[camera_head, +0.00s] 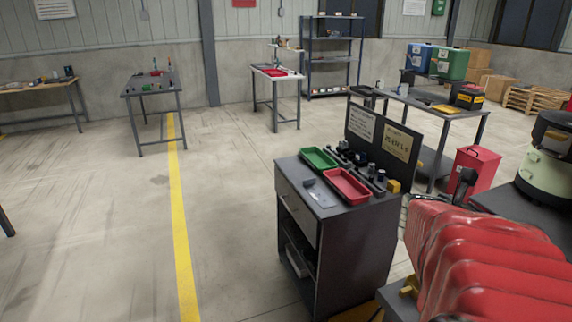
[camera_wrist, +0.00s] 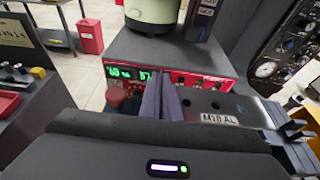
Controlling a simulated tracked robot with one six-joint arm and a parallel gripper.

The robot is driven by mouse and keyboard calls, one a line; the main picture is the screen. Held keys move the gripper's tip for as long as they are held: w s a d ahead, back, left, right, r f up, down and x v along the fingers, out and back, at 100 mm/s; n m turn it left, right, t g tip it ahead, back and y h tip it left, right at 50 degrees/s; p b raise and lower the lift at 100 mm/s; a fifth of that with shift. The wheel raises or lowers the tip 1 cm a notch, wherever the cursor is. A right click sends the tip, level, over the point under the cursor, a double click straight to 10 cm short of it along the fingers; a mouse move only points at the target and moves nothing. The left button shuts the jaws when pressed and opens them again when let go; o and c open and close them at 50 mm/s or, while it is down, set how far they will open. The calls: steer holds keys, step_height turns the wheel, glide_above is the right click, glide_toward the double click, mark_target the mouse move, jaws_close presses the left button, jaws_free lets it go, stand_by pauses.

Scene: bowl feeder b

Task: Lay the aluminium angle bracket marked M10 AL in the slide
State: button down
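The grey angle bracket (camera_wrist: 200,102), with holes and a white label reading M10 AL, shows close up in the wrist view. It extends right from my gripper (camera_wrist: 162,95). The two dark purple-grey fingers are close together, and the bracket appears to be gripped at its left side; the exact contact is hidden. Behind them is a red-fronted control unit (camera_wrist: 195,78) with green digits, and a cream bowl feeder (camera_wrist: 152,10) stands above it. The feeder also shows at the right edge of the head view (camera_head: 541,176). I cannot clearly make out the slide.
A grey fixture with black and orange parts (camera_wrist: 298,130) lies close right of the bracket. A gauge panel (camera_wrist: 268,68) stands behind. In the head view, a dark cabinet (camera_head: 350,240) carries a green tray (camera_head: 319,158) and a red tray (camera_head: 347,185). The left floor is open.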

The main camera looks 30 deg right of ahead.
steer(key=shift+f, duration=1.6)
stand_by(0.4)
steer(key=c, duration=1.9)
jaws_free()
steer(key=shift+w+a+r, duration=0.1)
steer(key=shift+a+r, duration=0.1)
steer(key=shift+a, duration=0.3)
steer(key=shift+w+a+r, duration=0.2)
steer(key=shift+w+a, duration=0.05)
steer(key=shift+a, duration=2.35)
steer(key=shift+w+a+r, duration=0.2)
steer(key=shift+a, duration=2.4)
steer(key=shift+w+a+r, duration=0.2)
steer(key=shift+w+a, duration=0.05)
steer(key=shift+a, duration=2.35)
steer(key=shift+m, duration=0.3)
